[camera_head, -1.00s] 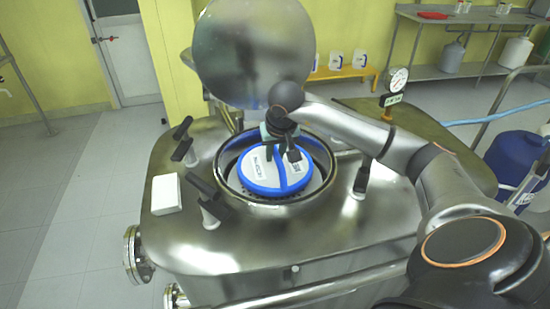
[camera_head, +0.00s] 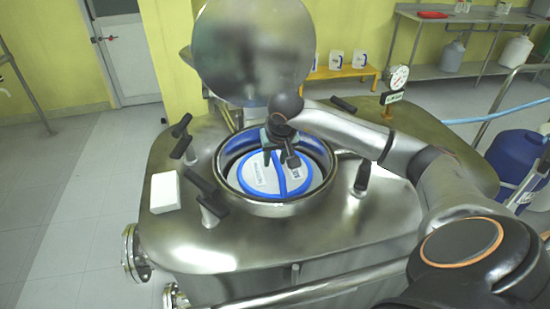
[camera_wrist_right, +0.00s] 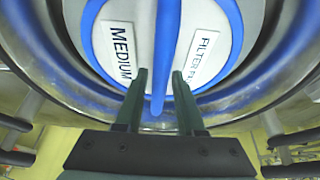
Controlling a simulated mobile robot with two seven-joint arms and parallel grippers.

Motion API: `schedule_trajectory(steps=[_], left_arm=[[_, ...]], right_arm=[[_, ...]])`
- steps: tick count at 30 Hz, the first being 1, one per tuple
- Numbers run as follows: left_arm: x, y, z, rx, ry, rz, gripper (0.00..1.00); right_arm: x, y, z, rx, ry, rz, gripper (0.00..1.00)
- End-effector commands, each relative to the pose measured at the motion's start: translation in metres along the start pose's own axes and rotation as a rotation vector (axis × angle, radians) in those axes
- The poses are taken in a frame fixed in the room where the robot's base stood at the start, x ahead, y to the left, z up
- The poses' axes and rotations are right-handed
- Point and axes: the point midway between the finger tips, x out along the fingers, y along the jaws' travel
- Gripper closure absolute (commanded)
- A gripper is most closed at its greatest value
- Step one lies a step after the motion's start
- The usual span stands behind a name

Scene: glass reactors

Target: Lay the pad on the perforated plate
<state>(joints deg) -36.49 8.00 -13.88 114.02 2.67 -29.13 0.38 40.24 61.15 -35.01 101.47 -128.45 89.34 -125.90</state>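The pad (camera_head: 270,178) is a white disc with a blue rim and a blue bar across it. It sits flat, low inside the round steel opening of the vessel. The perforated plate is hidden beneath it. My right gripper (camera_head: 280,158) is above the pad, over its blue bar. In the right wrist view, the fingers of the gripper (camera_wrist_right: 159,76) are apart, one on each side of the bar, with a gap visible. The pad (camera_wrist_right: 200,20) carries the labels "MEDIUM" and "FILTER", partly covered by the fingers. My left gripper is not in view.
The steel rim (camera_head: 228,192) surrounds the pad closely. The open round lid (camera_head: 252,50) stands behind the opening. Clamp handles (camera_head: 208,195) and a white block (camera_head: 165,192) are on the left of the vessel top. A gauge (camera_head: 398,80) stands at the back right.

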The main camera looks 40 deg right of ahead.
Motion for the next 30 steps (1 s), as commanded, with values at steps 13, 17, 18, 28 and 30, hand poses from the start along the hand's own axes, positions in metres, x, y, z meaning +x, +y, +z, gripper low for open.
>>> schedule_trajectory(steps=[13, 17, 18, 28, 30], left_arm=[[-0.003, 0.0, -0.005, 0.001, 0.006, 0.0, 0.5], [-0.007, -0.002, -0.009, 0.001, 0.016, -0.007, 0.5], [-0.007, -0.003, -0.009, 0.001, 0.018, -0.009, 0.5], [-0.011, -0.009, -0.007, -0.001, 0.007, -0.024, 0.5], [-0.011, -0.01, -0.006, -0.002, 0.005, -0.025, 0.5]], right_arm=[[-0.006, -0.001, -0.002, 0.0, 0.001, -0.001, 0.48], [-0.021, -0.001, -0.006, -0.002, 0.003, -0.002, 0.48], [-0.028, 0.0, -0.007, -0.001, 0.006, -0.001, 0.48], [-0.102, 0.0, -0.006, 0.0, 0.005, -0.002, 0.48], [-0.113, -0.001, -0.006, -0.001, 0.004, -0.002, 0.48]])
